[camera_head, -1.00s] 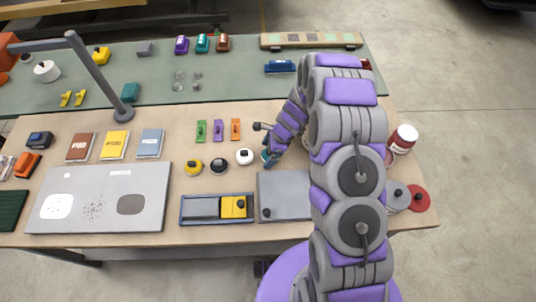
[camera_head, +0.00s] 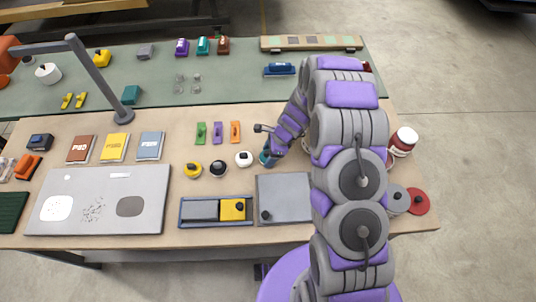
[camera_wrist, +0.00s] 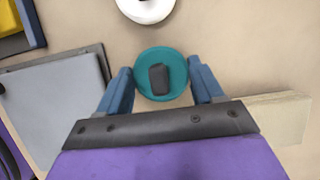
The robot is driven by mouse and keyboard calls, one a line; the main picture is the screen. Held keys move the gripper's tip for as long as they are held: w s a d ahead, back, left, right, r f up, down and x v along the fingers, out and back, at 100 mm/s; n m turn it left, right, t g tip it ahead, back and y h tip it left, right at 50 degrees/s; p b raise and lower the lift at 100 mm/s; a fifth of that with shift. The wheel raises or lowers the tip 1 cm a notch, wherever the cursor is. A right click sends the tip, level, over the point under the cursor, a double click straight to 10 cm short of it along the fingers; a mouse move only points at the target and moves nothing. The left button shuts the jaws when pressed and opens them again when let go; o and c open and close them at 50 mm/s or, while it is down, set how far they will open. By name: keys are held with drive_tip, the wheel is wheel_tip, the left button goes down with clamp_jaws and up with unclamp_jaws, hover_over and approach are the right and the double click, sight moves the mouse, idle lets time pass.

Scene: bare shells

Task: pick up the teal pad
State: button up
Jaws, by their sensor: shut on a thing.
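The teal pad (camera_wrist: 146,62) is a round disc with a dark knob on top. In the wrist view it sits between the two blue fingers of my gripper (camera_wrist: 161,76), which is shut on it. In the head view my gripper (camera_head: 267,158) is low over the tan table, right of the white round pad (camera_head: 243,158). The teal pad is mostly hidden there by my gripper and arm. I cannot tell whether the pad touches the table or is slightly above it.
The black (camera_head: 218,168) and yellow (camera_head: 192,169) round pads stand to the left. A grey plate (camera_head: 287,190) and a blue-rimmed tray (camera_head: 205,222) lie nearer. A red and white jar (camera_head: 403,141) stands right of my arm.

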drive_tip(key=r, duration=0.3)
drive_tip(key=shift+s+d+r+p, duration=0.25)
drive_tip(key=shift+r+p, duration=0.05)
drive_tip(key=shift+p, duration=0.05)
drive_tip(key=s+d, duration=0.1)
drive_tip(key=s, duration=0.4)
drive_tip(key=s+d, duration=0.1)
drive_tip(key=s, duration=0.4)
drive_tip(key=s+d+r, duration=0.1)
drive_tip(key=s, duration=0.4)
drive_tip(key=shift+d+r, duration=0.1)
drive_tip(key=shift+d, duration=0.25)
drive_tip(key=o, duration=0.5)
drive_tip(key=shift+w, duration=0.1)
drive_tip(key=c, duration=0.4)
